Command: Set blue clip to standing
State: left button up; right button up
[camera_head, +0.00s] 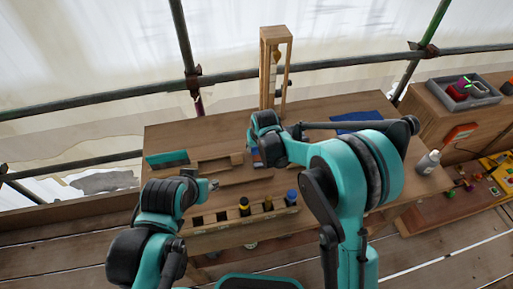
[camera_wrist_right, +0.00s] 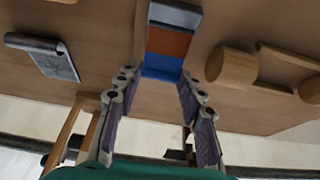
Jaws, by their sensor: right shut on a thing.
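The clip's far end points away from the fingers over the wooden table top. In the head view a bit of the blue clip (camera_head: 257,158) shows beside my right wrist; my right arm hides most of it and the fingers. I cannot tell whether it touches the table. My left gripper (camera_head: 213,185) is low over the table's left side, apart from the clip; its small tips do not show whether it is open.
A wooden rack (camera_head: 224,226) with several coloured pegs runs along the table's front. A tall wooden frame (camera_head: 264,75) stands at the back. A teal block (camera_head: 167,158) lies left, a blue mat (camera_head: 355,121) back right, and a white bottle (camera_head: 428,162) stands right.

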jog(key=shift+s+d+r+t+y+b, duration=0.1)
jog(key=shift+s+r+t+y+b, duration=0.2)
jog(key=shift+t, duration=0.3)
jog(key=shift+s+d+r+t+y+b, duration=0.1)
jog(key=shift+s+t+b, duration=0.1)
jog(key=shift+t+b, duration=0.3)
jog(key=o, duration=1.2)
jog(key=shift+c, duration=0.2)
jog(key=v, duration=1.2)
jog(key=shift+s, duration=0.2)
jog(key=shift+a, duration=0.1)
